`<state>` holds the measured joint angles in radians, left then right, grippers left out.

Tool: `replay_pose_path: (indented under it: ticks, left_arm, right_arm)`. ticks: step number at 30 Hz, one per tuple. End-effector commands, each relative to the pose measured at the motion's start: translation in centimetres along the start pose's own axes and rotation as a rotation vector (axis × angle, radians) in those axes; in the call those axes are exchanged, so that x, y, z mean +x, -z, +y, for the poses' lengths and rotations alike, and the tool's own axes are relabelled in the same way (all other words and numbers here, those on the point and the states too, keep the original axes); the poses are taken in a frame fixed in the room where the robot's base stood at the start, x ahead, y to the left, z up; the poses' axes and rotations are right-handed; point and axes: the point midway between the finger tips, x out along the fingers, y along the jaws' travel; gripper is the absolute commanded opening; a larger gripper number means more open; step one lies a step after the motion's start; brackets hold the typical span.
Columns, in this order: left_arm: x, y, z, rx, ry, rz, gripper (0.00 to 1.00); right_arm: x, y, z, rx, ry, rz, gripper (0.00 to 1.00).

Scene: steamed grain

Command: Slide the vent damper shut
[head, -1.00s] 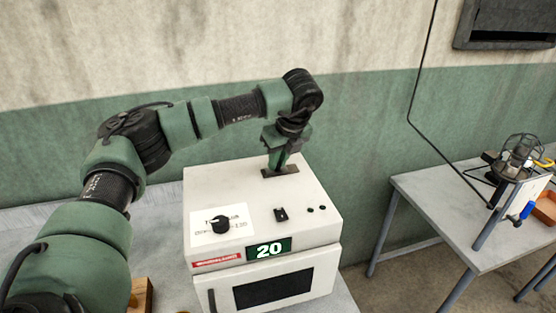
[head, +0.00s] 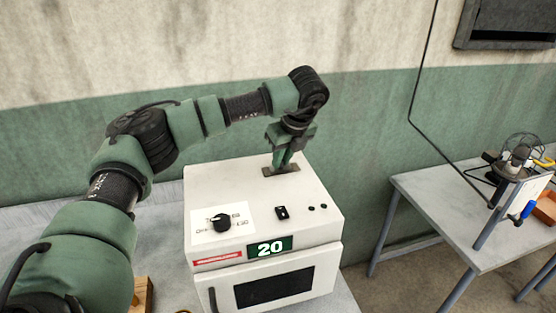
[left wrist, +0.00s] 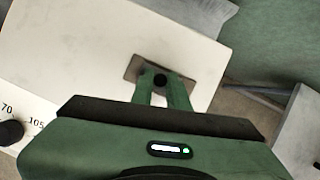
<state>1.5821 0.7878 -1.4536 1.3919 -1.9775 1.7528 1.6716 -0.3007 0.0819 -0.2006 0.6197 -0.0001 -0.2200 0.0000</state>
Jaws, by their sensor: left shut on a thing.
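The vent damper's dark plate (head: 292,170) lies on top of a white oven-like box (head: 225,178), near its back edge. My left gripper (head: 280,164) points down at the plate, with its green fingers low on it. In the left wrist view the damper plate (left wrist: 134,68) shows brownish, and a small round black knob (left wrist: 160,80) sits between the fingertips of my left gripper (left wrist: 161,84). The gripper is shut on this knob. The fingers hide part of the plate, so how far the vent is open cannot be told. My right gripper is not in view.
A black dial (head: 221,222), a small switch (head: 281,212) and a green display (head: 270,248) reading 20 are on the box. A grey table (head: 440,215) with a caged lamp-like device (head: 520,155) stands apart at the right.

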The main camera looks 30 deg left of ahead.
Motion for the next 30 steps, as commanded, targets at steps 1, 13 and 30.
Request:
replay_pose_path:
  ticks: [1, 13, 30]
  left_arm:
    - [0.0, 0.3, -1.1, 0.0, 0.012, -0.002, 0.0]
    - [-0.5, 0.5, -2.3, 0.001, 0.013, -0.002, 0.0]
    - [-1.7, 0.6, -2.4, 0.0, 0.012, -0.002, 0.38]
  right_arm:
    - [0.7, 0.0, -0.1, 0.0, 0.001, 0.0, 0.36]
    - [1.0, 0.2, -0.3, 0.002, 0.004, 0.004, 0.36]
    - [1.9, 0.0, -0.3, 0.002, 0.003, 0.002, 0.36]
